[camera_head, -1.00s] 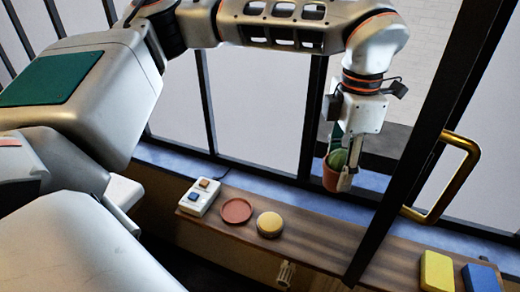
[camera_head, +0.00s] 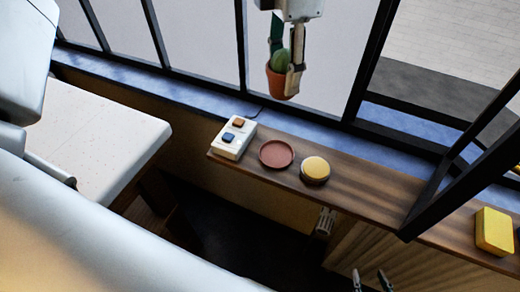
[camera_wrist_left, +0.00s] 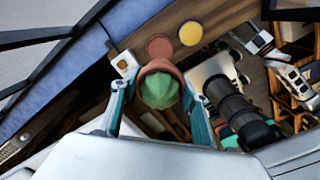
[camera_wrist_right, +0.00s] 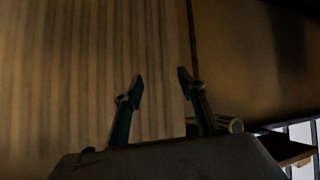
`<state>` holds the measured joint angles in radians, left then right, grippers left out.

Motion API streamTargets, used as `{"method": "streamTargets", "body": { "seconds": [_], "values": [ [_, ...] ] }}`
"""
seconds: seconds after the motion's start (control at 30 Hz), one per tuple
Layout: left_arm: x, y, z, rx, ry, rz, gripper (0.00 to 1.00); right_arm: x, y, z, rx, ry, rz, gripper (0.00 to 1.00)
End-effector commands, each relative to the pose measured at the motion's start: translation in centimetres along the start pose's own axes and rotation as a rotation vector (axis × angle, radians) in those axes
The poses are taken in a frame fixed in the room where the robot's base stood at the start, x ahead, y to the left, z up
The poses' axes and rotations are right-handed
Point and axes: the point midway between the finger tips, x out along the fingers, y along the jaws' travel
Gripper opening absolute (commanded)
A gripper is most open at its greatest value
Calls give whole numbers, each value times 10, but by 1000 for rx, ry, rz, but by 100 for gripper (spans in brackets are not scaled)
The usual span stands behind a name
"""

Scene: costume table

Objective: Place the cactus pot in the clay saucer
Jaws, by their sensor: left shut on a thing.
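The cactus pot (camera_head: 281,81), a terracotta pot with a green cactus, hangs upright in the air in front of the window. My left gripper (camera_head: 287,70) is shut on it. In the left wrist view the pot's rim and cactus (camera_wrist_left: 158,90) show between the two fingers. The clay saucer (camera_head: 276,153), a flat reddish dish, lies empty on the wooden shelf, below the pot in the head view. It also shows in the left wrist view (camera_wrist_left: 159,47). My right gripper (camera_wrist_right: 157,88) is open and empty; its fingertips show at the bottom of the head view (camera_head: 371,279).
A white box with two buttons (camera_head: 233,138) stands left of the saucer, and a round yellow-topped tin (camera_head: 315,170) close on its right. A yellow block (camera_head: 494,231) lies further right on the shelf (camera_head: 375,195). Dark window bars stand behind and cross the shelf's right part.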

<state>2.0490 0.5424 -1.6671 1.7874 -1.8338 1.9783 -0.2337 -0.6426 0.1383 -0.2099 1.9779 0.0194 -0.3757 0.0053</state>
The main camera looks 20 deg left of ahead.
Motion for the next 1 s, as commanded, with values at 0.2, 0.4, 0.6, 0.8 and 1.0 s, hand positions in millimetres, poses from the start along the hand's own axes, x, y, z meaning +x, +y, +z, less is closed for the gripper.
{"method": "streamTargets", "body": {
  "seconds": [0.2,0.4,0.6,0.8,1.0],
  "values": [
    [32,-1,-1,2,4,-3,19,2,1,5,-2,-4,3,40],
    [82,0,-1,0,5,-4,19,3,3,9,-9,-8,6,40],
    [128,0,-1,-1,4,-4,19,4,4,6,-12,-1,8,40],
    [154,0,0,-1,2,-2,19,6,5,4,-15,6,10,40],
    [165,0,0,1,0,0,19,8,5,3,-16,8,11,40]
  ]
}}
